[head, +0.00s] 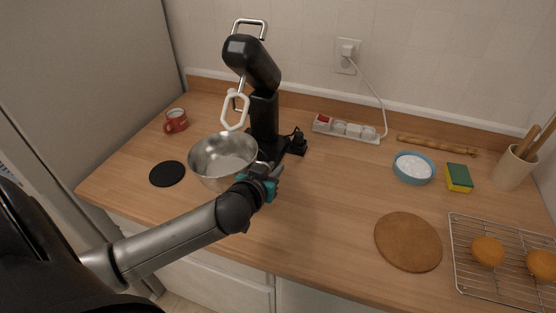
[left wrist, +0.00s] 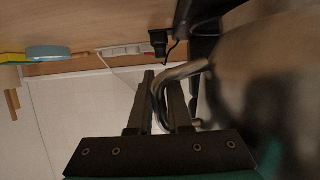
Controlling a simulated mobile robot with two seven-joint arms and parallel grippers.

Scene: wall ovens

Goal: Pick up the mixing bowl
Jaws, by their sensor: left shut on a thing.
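The steel mixing bowl (head: 222,156) is upright at the black stand mixer (head: 262,105), below its raised head and white beater. I cannot tell whether the bowl is clear of the mixer's base. My left gripper (head: 268,178) is at the bowl's near right side. In the left wrist view the gripper (left wrist: 165,95) is shut on the bowl's curved metal handle (left wrist: 180,75), and the bowl's wall (left wrist: 265,80) fills the right side. The bowl's underside is hidden in the head view. My right gripper is not in view.
A black round mat (head: 167,174) and a red mug (head: 176,121) are left of the bowl. A power strip (head: 347,129), blue bowl (head: 413,167), sponge (head: 458,178), round board (head: 408,241) and wire rack (head: 500,265) are to the right. The counter's middle is clear.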

